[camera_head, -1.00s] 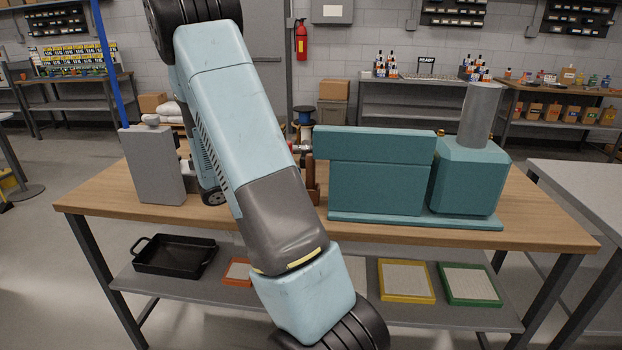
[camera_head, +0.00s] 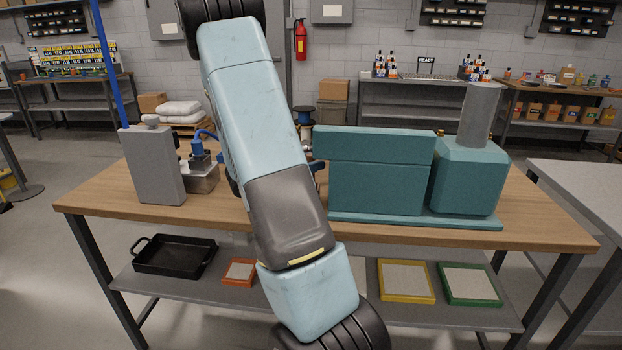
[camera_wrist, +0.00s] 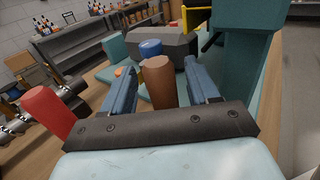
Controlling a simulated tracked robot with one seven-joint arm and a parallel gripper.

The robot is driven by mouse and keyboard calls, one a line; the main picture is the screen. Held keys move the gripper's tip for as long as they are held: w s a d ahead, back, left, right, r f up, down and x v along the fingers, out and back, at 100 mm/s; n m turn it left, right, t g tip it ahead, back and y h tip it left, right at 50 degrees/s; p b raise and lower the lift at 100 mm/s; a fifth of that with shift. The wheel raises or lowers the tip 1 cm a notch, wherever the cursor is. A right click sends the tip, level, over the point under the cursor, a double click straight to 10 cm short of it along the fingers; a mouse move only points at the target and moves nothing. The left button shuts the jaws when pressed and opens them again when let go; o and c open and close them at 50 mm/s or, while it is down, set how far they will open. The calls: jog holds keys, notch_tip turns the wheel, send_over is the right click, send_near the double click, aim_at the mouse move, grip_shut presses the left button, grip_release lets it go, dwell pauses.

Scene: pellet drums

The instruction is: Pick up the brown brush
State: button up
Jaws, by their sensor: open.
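The brown brush shows in the wrist view as an upright-looking brown cylinder (camera_wrist: 159,84), probably its handle. It stands between the two blue fingers of my gripper (camera_wrist: 157,72). The fingers are open, with a gap visible on each side of the brown handle. The brush's lower part is hidden behind the dark gripper body. In the head view my arm covers the brush, and only a small blue bit, perhaps a finger, shows at the arm's right edge.
A red cylinder (camera_wrist: 47,111) and a blue cylinder (camera_wrist: 150,48) stand near the brush. A teal machine (camera_head: 376,185) fills the right of the wooden table (camera_head: 535,222). A grey box (camera_head: 151,166) with a blue pole and a metal container (camera_head: 202,178) stand left of my arm.

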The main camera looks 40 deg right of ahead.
jog(key=shift+c, duration=0.3)
jog(key=c, duration=1)
jog(key=shift+o, duration=0.2)
jog(key=shift+r, duration=0.1)
